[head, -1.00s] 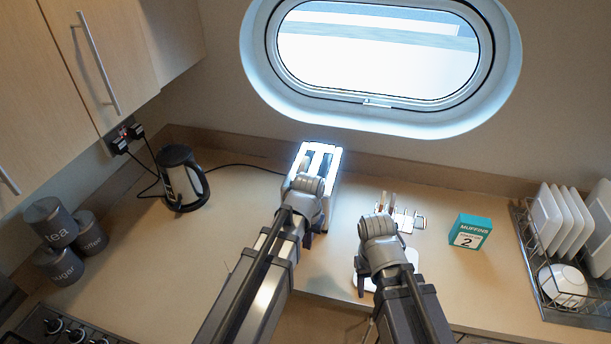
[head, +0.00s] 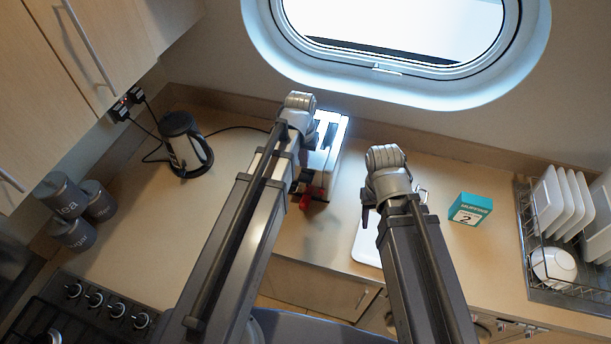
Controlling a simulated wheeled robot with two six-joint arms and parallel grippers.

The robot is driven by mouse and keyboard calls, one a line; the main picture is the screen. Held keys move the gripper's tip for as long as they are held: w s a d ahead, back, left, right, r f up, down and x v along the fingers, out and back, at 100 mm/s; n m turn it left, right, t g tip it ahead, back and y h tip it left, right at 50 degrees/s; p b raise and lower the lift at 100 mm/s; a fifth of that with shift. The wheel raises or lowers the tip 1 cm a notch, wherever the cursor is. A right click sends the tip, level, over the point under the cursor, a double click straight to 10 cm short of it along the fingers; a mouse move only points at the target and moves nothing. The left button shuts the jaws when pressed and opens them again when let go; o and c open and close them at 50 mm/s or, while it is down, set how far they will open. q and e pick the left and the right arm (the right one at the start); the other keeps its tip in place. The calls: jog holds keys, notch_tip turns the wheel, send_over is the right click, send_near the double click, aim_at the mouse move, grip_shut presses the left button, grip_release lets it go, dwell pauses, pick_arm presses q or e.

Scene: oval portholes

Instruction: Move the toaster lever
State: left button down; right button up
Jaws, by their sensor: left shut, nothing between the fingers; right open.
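The toaster (head: 332,149) is white and bright with dark slots on top, and stands on the counter against the back wall. My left arm covers its left side. My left gripper (head: 298,189) is at this near end, just left of the red part, shut with nothing held. Whether it touches the toaster is unclear. My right gripper (head: 368,213) is open and empty, right of the toaster above a white board (head: 366,243).
A black kettle (head: 186,145) and grey canisters (head: 72,205) stand to the left. A teal muffin box (head: 470,208) and a dish rack (head: 540,275) with plates stand to the right. Hob knobs (head: 95,299) are at the lower left.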

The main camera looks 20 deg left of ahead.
aim_at(305, 179)
pick_arm(q)
jog(key=shift+f, duration=0.1)
jog(key=f+b, duration=0.7)
jog(key=shift+w, duration=0.35)
